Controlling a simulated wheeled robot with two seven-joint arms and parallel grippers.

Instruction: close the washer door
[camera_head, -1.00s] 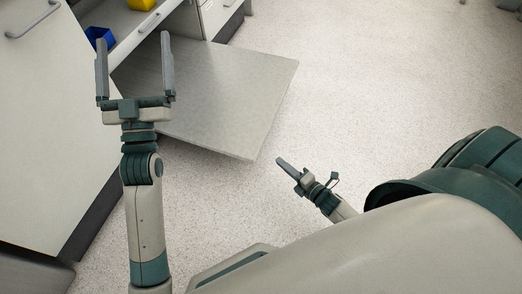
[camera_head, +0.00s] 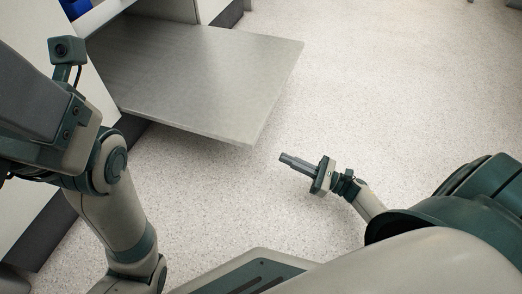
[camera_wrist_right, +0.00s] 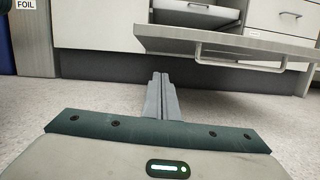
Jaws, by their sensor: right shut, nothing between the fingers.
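The washer door (camera_head: 205,80) is a flat grey panel, folded down and open, sticking out over the floor from the cabinet front. In the right wrist view the door (camera_wrist_right: 225,40) is seen near edge-on at the upper right, with a bar handle (camera_wrist_right: 240,58) on its underside. My right gripper (camera_head: 284,158) is shut and empty, low over the floor to the right of the door and apart from it. Its shut fingers (camera_wrist_right: 160,80) also show in the right wrist view, pointing below the door. My left gripper (camera_head: 38,100) is close to the head camera at the left; its fingertips are not clear.
White cabinets (camera_wrist_right: 85,25) with a dark plinth stand behind, with drawers (camera_wrist_right: 285,15) at the right. The speckled floor (camera_head: 390,80) to the right of the door is clear.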

